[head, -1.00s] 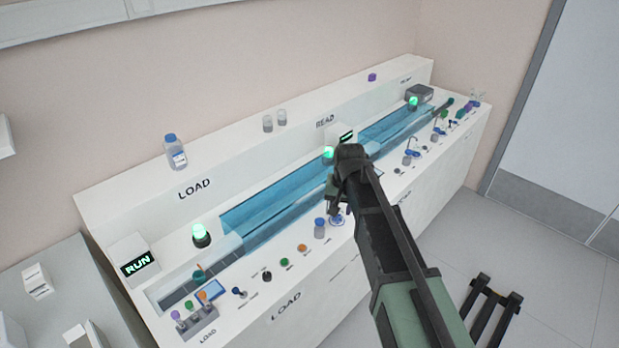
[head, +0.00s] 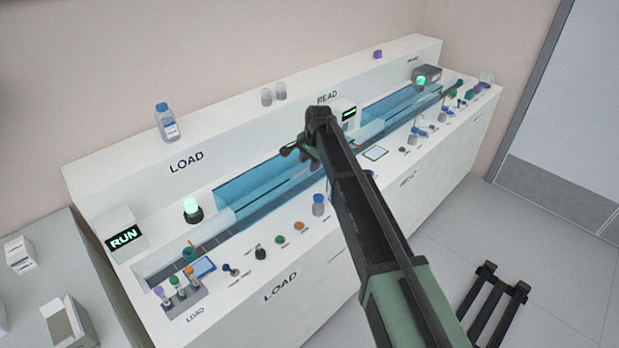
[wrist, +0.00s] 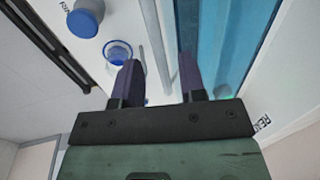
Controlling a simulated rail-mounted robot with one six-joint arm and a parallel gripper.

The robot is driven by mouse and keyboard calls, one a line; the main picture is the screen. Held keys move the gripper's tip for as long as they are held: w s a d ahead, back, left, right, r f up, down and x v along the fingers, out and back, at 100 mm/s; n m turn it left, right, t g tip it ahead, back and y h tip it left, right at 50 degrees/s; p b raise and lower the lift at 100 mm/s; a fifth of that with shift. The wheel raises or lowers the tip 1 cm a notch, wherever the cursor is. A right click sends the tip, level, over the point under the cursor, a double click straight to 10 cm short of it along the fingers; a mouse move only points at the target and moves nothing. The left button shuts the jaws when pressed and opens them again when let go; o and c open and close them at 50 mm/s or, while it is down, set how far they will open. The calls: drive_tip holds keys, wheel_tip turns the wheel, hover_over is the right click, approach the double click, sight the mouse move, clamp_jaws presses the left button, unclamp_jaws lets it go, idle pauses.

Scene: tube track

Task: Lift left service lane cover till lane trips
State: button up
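The left service lane cover (head: 258,180) is a long see-through blue panel along the LOAD side of the white bench. It also shows on the right in the wrist view (wrist: 212,40). My gripper (head: 302,155) is over the right end of this panel, close to its front edge. In the wrist view my gripper (wrist: 160,75) is open, its two dark purple fingers apart. A pale grey bar (wrist: 158,40) along the panel's edge runs between the fingers. I cannot tell whether they touch it. My arm hides part of the cover's right end.
The RUN display (head: 123,238) and the LOAD lamp (head: 192,209) glow green. A blue-capped jar (head: 318,205) stands on the front ledge, and a blue-rimmed cup (wrist: 118,52) is beside my left finger. Knobs and a tube rack (head: 180,297) line the front left.

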drive_tip(key=shift+w+a+f, duration=0.1)
drive_tip(key=shift+f, duration=0.7)
drive_tip(key=shift+r, duration=0.15)
clamp_jaws()
drive_tip(key=shift+r, duration=0.1)
